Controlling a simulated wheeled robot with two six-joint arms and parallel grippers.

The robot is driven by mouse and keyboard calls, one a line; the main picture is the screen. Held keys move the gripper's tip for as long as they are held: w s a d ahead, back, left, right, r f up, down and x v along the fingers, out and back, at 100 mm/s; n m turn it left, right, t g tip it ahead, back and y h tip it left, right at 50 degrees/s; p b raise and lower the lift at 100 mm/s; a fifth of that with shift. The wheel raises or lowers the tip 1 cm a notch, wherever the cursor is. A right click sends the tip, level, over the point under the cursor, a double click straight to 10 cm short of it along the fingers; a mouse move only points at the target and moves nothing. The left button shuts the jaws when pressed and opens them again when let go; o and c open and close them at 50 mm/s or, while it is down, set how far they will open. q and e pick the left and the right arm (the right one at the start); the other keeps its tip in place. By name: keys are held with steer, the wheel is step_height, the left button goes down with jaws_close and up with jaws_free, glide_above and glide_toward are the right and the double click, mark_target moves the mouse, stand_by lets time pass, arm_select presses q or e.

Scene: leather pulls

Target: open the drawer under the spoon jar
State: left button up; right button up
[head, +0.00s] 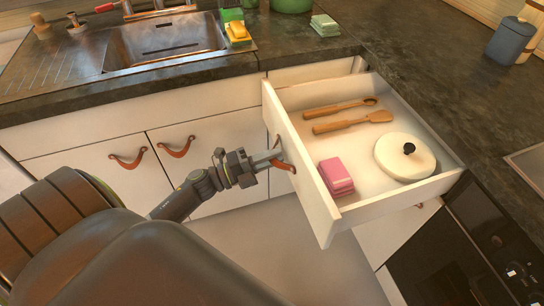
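A white drawer (309,190) under the dark counter stands pulled far out. Inside lie two wooden spoons (352,121), a pink block-like item (336,174) and a round white lid (402,158) with a black knob. A brown leather pull (286,167) is on the drawer's front. My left gripper (277,157) is at this pull, its fingers close together around the strap, partly hiding it. My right gripper is not in view. I cannot make out a jar with spoons in the picture.
Two closed cabinet doors with leather pulls (127,160) (176,148) are left of the drawer. A sink (165,40) is at the back left. A blue canister (510,42) stands at the back right. A dark oven (470,250) is at the lower right. Floor is clear below the drawer.

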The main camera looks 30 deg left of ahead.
arm_select(q)
steer(key=shift+o, duration=1)
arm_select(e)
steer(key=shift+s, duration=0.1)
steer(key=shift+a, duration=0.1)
arm_select(q)
steer(key=shift+s+a+f, duration=0.1)
steer(key=shift+s, duration=0.1)
steer(key=b+v, duration=0.2)
steer(key=v, duration=1.5)
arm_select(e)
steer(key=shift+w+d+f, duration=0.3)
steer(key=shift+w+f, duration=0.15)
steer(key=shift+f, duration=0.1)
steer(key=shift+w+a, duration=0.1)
